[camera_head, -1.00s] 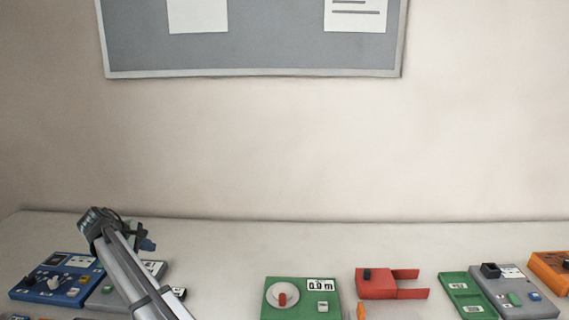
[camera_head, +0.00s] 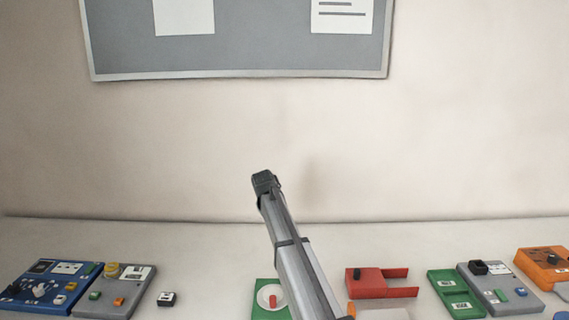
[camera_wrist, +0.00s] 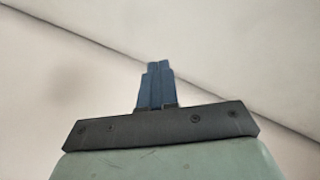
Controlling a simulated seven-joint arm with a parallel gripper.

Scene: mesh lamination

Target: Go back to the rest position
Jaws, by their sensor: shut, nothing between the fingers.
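My gripper shows in the wrist view (camera_wrist: 155,85) with its two blue fingers closed together and nothing between them. Behind the fingers there is only pale wall and a strip of light surface beyond a dark diagonal line. In the head view my arm reaches up in the middle, its dark end in front of the bare wall, above the table (camera_head: 200,245). The fingers cannot be made out in the head view.
On the table are a blue panel (camera_head: 50,287), a grey panel (camera_head: 105,300), a small black-and-white block (camera_head: 167,299), a green dial box (camera_head: 260,289), a red forked block (camera_head: 375,283), a green tray (camera_head: 455,294), a grey box (camera_head: 500,290) and an orange box (camera_head: 545,262). A board (camera_head: 250,40) hangs behind.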

